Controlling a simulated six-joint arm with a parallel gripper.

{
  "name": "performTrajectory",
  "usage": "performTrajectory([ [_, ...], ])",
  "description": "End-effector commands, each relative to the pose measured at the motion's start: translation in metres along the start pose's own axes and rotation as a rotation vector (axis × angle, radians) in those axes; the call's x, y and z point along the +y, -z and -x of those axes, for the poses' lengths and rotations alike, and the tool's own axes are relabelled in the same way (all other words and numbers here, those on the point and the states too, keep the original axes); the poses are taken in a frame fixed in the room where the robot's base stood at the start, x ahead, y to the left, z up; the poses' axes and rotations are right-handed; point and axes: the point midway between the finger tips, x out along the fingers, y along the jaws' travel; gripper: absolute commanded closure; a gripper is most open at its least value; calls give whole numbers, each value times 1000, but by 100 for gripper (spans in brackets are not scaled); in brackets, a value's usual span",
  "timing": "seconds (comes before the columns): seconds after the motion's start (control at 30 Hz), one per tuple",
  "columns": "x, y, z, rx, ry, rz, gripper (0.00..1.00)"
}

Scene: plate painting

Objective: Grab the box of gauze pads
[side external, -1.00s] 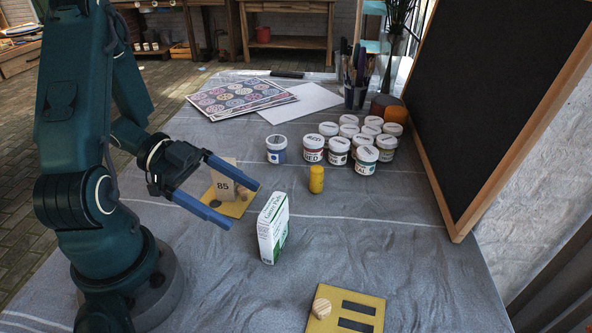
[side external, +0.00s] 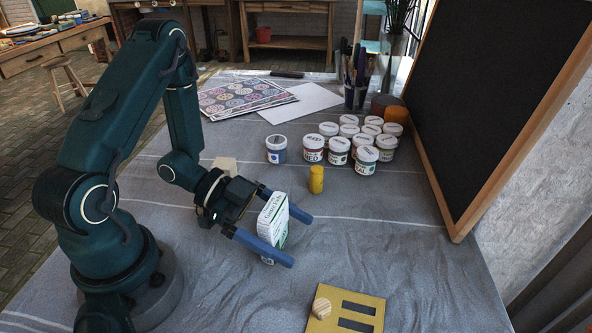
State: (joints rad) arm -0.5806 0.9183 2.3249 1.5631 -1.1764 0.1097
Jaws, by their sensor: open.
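The box of gauze pads (side external: 274,219) is a white and green carton standing upright on the grey cloth. My gripper (side external: 302,240) is open, with its two long blue fingers around the box. One finger passes in front of the box's lower part and the other reaches past its far side. The box stands between the fingers, and I cannot tell whether either finger touches it.
A yellow board with slots and a wooden knob (side external: 321,308) lies in front. A yellow cylinder (side external: 316,180) stands behind the box, with several paint jars (side external: 338,151) farther back. A blackboard (side external: 490,95) stands at right. The cloth (side external: 420,270) right of the box is clear.

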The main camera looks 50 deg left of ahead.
Motion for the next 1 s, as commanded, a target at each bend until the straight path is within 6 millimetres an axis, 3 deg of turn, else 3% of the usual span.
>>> performTrajectory([
  [0.23, 0, 0, -2, 0, 1, -1, 0],
  [0.27, 0, 0, -2, 0, 1, 0, 4],
  [0.4, 0, 0, -2, 0, 1, 0, 57],
  [0.43, 0, 0, -2, 0, 1, -1, 64],
  [1.0, -1, 12, 3, 1, 2, -4, 64],
])
